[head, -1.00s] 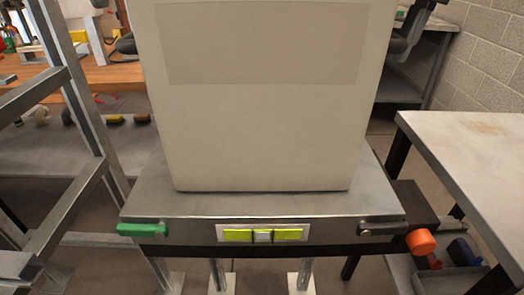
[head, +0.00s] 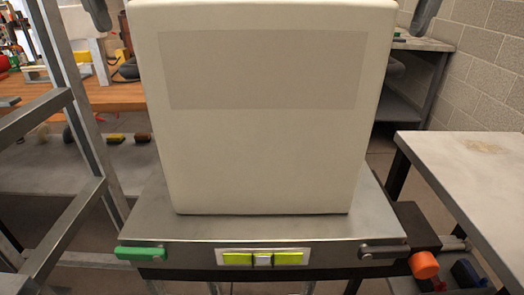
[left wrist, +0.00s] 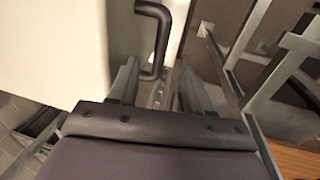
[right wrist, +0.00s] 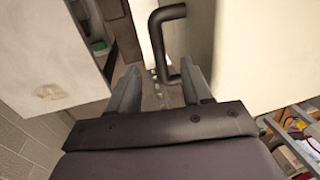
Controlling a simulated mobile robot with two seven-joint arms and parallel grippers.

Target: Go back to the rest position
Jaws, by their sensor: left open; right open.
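A white box-shaped heater (head: 262,150) with a grey panel stands upright on a metal cart (head: 150,215). It also shows in the left wrist view (left wrist: 50,45) and the right wrist view (right wrist: 262,50). A black handle (left wrist: 162,40) sticks out on its left side, and another black handle (right wrist: 157,42) on its right side. My left gripper (left wrist: 158,75) is open and empty, with the handle ahead of its fingers. My right gripper (right wrist: 160,82) is open and empty, likewise facing its handle. I cannot tell the exact gaps to the handles.
A metal frame (head: 75,120) stands close at the left. A pale table (head: 470,165) stands at the right. A wooden bench (head: 115,97) is behind at left.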

